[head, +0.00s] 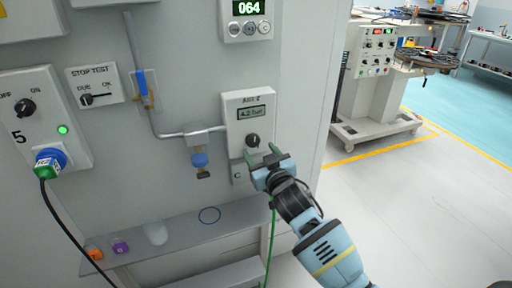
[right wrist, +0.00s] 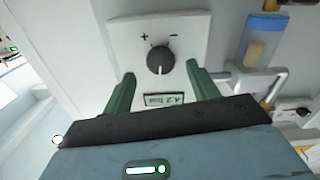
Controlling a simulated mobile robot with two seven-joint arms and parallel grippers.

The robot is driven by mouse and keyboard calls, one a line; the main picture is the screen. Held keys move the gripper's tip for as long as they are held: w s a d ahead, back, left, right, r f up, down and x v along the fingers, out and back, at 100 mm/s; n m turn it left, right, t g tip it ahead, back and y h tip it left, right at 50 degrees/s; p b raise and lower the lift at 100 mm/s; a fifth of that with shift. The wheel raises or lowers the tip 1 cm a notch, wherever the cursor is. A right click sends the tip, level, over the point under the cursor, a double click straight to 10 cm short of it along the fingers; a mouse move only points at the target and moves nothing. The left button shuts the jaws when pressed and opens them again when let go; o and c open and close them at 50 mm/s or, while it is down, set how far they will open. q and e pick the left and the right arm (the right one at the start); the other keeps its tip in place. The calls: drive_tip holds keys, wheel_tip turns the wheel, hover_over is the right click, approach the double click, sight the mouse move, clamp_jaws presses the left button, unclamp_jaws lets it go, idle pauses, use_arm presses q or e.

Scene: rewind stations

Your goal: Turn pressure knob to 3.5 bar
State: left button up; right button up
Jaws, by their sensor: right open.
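The pressure knob (head: 253,140) is a round black dial on a pale regulator panel (head: 236,100) fixed to the grey cabinet wall. The panel's display (head: 251,113) reads 4.2 bar. In the right wrist view the knob (right wrist: 160,60) has a white pointer line and sits between plus and minus marks. My right gripper (head: 260,152) is open just in front of and below the knob. Its two green fingers (right wrist: 158,88) stand apart, one on each side below the knob, and do not visibly touch it. My left gripper is not in view.
A shelf (head: 180,234) below holds a cup (head: 156,233), a blue ring and small coloured items.

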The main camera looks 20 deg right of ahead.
sight(255, 144)
drive_tip(key=shift+w+a, duration=0.1)
drive_tip(key=shift+w, duration=1.85)
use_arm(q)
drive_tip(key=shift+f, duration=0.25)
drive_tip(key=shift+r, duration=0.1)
use_arm(e)
drive_tip(key=shift+c, duration=0.5)
drive_tip(key=c, duration=0.9)
drive_tip(key=n+p, duration=0.1)
drive_tip(key=n, duration=0.1)
drive_tip(key=shift+r+n, duration=0.15)
drive_tip(key=shift+n, duration=0.65)
drive_tip(key=shift+n+p, duration=0.3)
drive_tip(key=shift+n, duration=0.5)
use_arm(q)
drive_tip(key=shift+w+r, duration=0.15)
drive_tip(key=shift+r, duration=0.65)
use_arm(e)
drive_tip(key=shift+f, duration=0.2)
